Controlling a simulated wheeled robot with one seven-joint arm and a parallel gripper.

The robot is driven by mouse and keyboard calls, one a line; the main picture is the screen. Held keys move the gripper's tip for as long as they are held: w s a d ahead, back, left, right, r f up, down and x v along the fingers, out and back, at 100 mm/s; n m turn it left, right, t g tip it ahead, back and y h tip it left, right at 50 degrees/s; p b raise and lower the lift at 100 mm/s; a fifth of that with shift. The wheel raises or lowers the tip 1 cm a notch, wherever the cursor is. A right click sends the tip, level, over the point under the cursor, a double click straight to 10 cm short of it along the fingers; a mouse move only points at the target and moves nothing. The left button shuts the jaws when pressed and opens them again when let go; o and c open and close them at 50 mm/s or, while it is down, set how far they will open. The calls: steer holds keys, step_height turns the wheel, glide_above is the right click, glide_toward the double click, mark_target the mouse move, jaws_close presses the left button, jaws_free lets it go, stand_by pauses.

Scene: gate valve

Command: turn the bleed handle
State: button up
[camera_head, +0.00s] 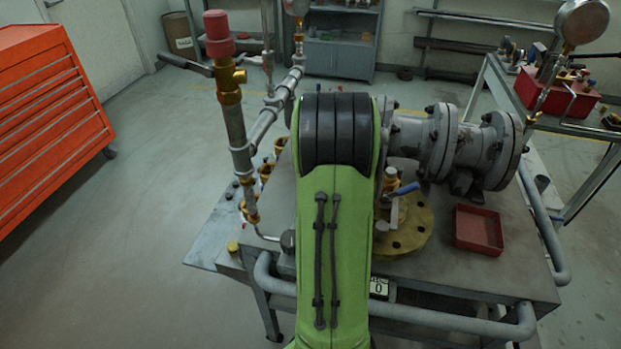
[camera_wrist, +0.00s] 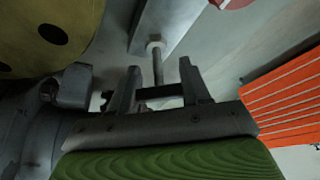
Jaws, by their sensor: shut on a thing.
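In the wrist view, my gripper (camera_wrist: 160,68) has its two fingers on either side of a dark bar, which I take to be the bleed handle (camera_wrist: 160,91). The fingers are shut on this handle. In the head view my green arm hides my gripper and the handle. The grey valve body (camera_head: 440,140) lies on its side on the bench behind my arm.
A yellow flange (camera_head: 412,225) and a red tray (camera_head: 478,230) rest on the bench. A blue-tipped lever (camera_head: 404,188) sticks up beside my arm. A vertical pipe with a red cap (camera_head: 217,25) stands left. The red cabinet (camera_head: 45,110) is farther left, with clear floor between.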

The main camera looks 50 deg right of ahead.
steer(key=m+g+h, duration=0.1)
steer(key=m, duration=0.3)
steer(key=shift+d+r, duration=0.1)
steer(key=shift+d+m+g+h+p, duration=0.1)
steer(key=shift+m+g+h+p, duration=0.3)
steer(key=shift+m, duration=1.1)
steer(key=shift+s, duration=0.1)
steer(key=o, duration=1.1)
steer(key=shift+c, duration=0.2)
steer(key=p+v, duration=0.4)
steer(key=v, duration=1.1)
steer(key=shift+a+r, duration=0.25)
steer(key=shift+r, duration=0.05)
